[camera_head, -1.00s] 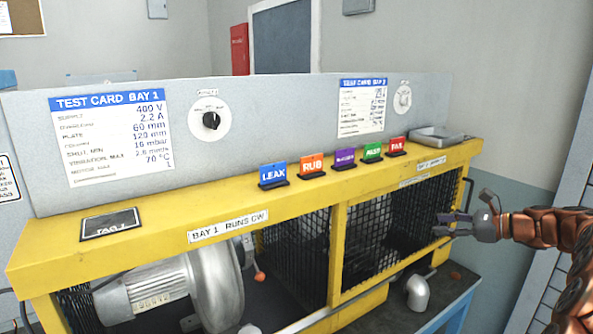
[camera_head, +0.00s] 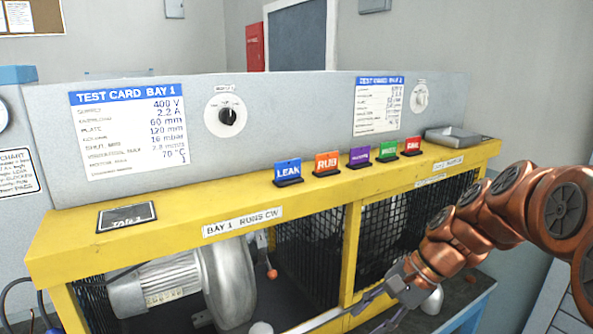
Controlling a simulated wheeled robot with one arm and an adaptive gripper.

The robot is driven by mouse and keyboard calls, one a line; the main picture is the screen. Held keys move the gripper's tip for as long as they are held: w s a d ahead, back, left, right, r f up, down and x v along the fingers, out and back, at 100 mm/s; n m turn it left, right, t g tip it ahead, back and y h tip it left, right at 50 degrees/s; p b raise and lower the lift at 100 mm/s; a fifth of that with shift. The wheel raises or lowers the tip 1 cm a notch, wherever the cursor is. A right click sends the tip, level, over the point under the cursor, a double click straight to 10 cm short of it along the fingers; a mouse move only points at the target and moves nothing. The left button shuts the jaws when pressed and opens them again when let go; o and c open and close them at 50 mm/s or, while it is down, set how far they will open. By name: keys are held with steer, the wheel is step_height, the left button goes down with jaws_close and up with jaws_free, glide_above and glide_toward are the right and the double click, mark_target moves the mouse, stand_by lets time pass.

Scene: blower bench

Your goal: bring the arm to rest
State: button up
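My gripper (camera_head: 368,312) is low at the right of the head view, in front of the yellow bench frame (camera_head: 352,255). Its grey fingers point down and left, and their tips are small and partly cut by the bottom edge. I cannot tell how far apart they stand, and I see nothing held. My copper-coloured arm reaches in from the right edge and hides part of the right mesh bay (camera_head: 385,232).
Blue LEAK (camera_head: 288,172), orange RUB (camera_head: 327,163), purple, green and red tags stand on the yellow ledge. A metal tray (camera_head: 452,136) sits at its right end. A blower (camera_head: 225,285) is in the left bay. A white rounded part (camera_head: 433,300) is close beside my gripper.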

steer(key=s+d+f+n+h, duration=0.1)
steer(key=s+f+n+h, duration=0.1)
steer(key=s, duration=0.6)
steer(key=s+d+f+n+g+h, duration=0.1)
steer(key=s+d+f+n+h, duration=0.1)
steer(key=s, duration=0.6)
steer(key=s+d+f+n+g+h, duration=0.1)
steer(key=s+f+n+h, duration=0.2)
steer(key=s+n, duration=0.2)
steer(key=s, duration=0.3)
steer(key=shift+d+f+n, duration=0.2)
steer(key=shift+d+n, duration=0.05)
steer(key=shift+n, duration=0.05)
